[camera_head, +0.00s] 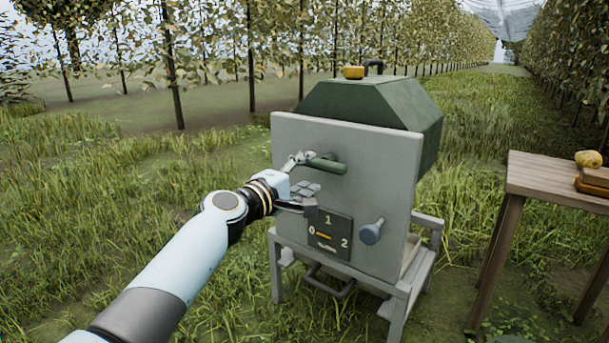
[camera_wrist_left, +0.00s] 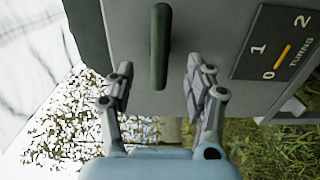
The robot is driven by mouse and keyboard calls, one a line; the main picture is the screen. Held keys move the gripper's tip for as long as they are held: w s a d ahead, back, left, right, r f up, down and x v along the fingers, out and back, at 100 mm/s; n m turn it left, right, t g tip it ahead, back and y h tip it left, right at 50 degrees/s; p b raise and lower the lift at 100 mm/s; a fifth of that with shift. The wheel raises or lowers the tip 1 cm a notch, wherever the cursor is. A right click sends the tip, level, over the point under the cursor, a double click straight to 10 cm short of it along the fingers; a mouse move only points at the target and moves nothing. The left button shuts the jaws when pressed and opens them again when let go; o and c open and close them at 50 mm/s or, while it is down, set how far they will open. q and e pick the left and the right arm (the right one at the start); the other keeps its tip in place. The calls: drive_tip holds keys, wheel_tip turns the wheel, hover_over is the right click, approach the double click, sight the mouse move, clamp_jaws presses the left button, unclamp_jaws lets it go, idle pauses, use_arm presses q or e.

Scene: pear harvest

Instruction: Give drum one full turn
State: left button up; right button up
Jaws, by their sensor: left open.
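A grey upright panel (camera_head: 290,140) stands in front of a dark green faceted drum (camera_head: 375,105). A green bar-shaped handle (camera_head: 328,164) sticks out from the panel. A dark dial plate (camera_head: 341,247) marked 0, 1, 2 and TURNS has a yellow pointer (camera_head: 323,236) lying beside the 0. My left gripper (camera_head: 306,183) is open in front of the panel at the handle. In the left wrist view the handle (camera_wrist_left: 160,50) appears between the spread fingertips (camera_wrist_left: 158,76), with a visible gap on both sides. My right gripper is not in view.
A blue-grey knob (camera_head: 372,232) sits right of the dial. A yellow object (camera_head: 353,72) and a dark bracket (camera_head: 374,66) are on the drum's top. A wooden table (camera_head: 550,178) at right holds a yellow pear (camera_head: 588,158) and a brown box (camera_head: 593,181). Grass surrounds the stand.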

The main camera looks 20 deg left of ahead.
sight(319, 166)
use_arm(q)
drive_tip(key=shift+b+x, duration=0.95)
drive_tip(key=shift+x, duration=2.05)
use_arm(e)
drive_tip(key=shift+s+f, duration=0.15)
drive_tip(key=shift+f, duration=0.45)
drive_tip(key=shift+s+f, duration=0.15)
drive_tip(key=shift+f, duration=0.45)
use_arm(q)
drive_tip(key=shift+c, duration=0.4)
